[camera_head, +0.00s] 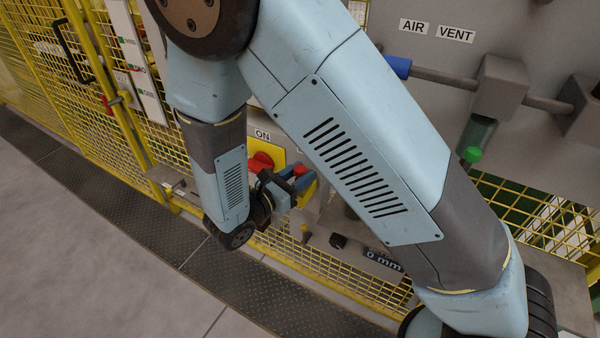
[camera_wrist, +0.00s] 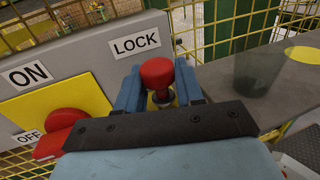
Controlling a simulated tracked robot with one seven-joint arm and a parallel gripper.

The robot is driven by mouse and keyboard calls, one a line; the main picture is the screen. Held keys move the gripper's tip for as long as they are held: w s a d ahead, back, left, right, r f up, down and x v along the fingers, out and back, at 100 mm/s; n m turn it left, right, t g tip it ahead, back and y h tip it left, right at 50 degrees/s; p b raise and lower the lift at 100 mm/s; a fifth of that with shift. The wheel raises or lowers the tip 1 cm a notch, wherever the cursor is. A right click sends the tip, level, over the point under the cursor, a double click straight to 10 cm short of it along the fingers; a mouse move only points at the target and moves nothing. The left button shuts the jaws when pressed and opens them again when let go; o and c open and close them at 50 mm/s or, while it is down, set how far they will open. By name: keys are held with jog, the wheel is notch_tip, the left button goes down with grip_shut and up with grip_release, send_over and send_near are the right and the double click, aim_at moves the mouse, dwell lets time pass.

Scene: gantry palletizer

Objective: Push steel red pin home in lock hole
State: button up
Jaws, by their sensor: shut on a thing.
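The red pin (camera_wrist: 157,73) shows in the wrist view as a red knob on a short steel shaft, just below the LOCK label (camera_wrist: 136,45). My gripper (camera_wrist: 158,90) is shut on the pin, with a blue finger on each side. The pin's red top also shows in the head view (camera_head: 300,171) at my gripper (camera_head: 302,186). The lock hole is hidden behind the gripper and pin, so I cannot tell how deep the shaft sits.
A red rotary switch (camera_wrist: 66,120) on a yellow plate marked ON and OFF sits left of the pin. A dark translucent cup (camera_wrist: 258,72) stands on a grey ledge (camera_wrist: 226,85) at right. Yellow mesh fence (camera_head: 60,60) runs along the left. The floor (camera_head: 80,250) in front is clear.

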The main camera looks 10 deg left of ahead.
jog(key=shift+f, duration=1.25)
jog(key=o, duration=1.2)
jog(key=shift+c, duration=0.2)
jog(key=shift+a, duration=0.1)
jog(key=v, duration=1.3)
jog(key=shift+s+a, duration=0.2)
jog(key=shift+s, duration=0.1)
jog(key=shift+f, duration=0.1)
